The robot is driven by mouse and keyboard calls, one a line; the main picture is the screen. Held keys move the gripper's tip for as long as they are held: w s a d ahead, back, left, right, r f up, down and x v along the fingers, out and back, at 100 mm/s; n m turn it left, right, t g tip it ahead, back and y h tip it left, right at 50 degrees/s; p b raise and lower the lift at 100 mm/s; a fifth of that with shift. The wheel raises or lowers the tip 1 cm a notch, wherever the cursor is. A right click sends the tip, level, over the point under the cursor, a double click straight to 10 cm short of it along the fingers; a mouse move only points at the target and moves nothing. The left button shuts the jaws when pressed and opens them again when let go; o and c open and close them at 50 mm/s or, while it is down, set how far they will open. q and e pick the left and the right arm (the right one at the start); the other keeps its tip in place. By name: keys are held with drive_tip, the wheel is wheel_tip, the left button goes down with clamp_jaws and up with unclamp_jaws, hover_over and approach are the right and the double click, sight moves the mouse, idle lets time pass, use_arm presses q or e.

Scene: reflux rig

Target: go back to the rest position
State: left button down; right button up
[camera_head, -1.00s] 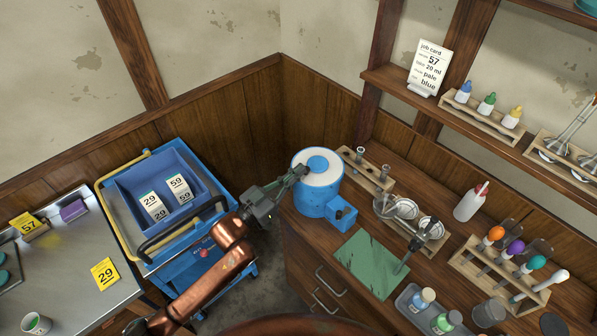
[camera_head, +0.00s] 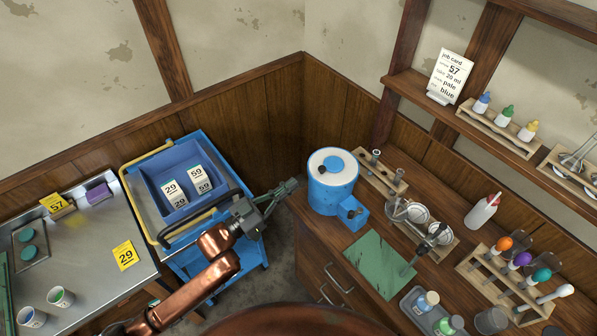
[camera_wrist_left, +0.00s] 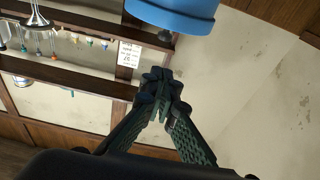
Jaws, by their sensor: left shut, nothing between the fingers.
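My left gripper (camera_head: 286,187) is shut and empty. In the head view it is in the air above the gap between the blue cart and the wooden bench, left of the blue round device (camera_head: 332,199). In the left wrist view its fingertips (camera_wrist_left: 161,88) meet with nothing between them, and the blue device (camera_wrist_left: 175,12) hangs at the top of the picture, apart from them. My copper-coloured left arm comes in from the bottom left. My right gripper is not seen in any view.
The blue cart (camera_head: 217,268) with a bin of numbered cards stands left of the gripper. A steel table (camera_head: 90,283) is at far left. The wooden bench at right holds a green mat (camera_head: 378,262), a white bottle (camera_head: 482,212) and a tube rack (camera_head: 468,274). Floor shows between cart and bench.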

use_arm(q)
drive_tip(key=shift+a, duration=0.15)
drive_tip(key=s+a+f+n+g+y, duration=0.1)
drive_tip(key=s+a+f+n+y, duration=0.2)
drive_tip(key=s+a+f+y, duration=0.5)
drive_tip(key=s+a+f+n+g+y, duration=0.15)
drive_tip(key=a+f+n+y, duration=0.25)
drive_tip(key=a+f, duration=0.75)
drive_tip(key=s+a+f+n+g+y, duration=0.1)
drive_tip(key=s+a+f+g, duration=0.25)
drive_tip(key=s, duration=0.35)
drive_tip(key=s+a+f+n+g+y, duration=0.1)
drive_tip(key=s+a+f+g+y, duration=0.2)
drive_tip(key=s, duration=0.5)
drive_tip(key=s+a+f+g, duration=0.1)
drive_tip(key=s+a+f, duration=0.2)
drive_tip(key=s+f, duration=0.3)
drive_tip(key=s+d+f+g, duration=0.1)
drive_tip(key=s+f, duration=0.1)
drive_tip(key=f, duration=1.2)
drive_tip(key=s+d+f, duration=0.1)
drive_tip(key=s+f, duration=0.1)
drive_tip(key=f, duration=1.2)
drive_tip(key=s+f+g, duration=0.1)
drive_tip(key=s+f, duration=1.5)
drive_tip(key=s, duration=0.2)
drive_tip(key=shift+s+a+f+m+h, duration=0.2)
drive_tip(key=shift+a+f+m+h, duration=0.05)
drive_tip(key=shift+f+m+h, duration=0.15)
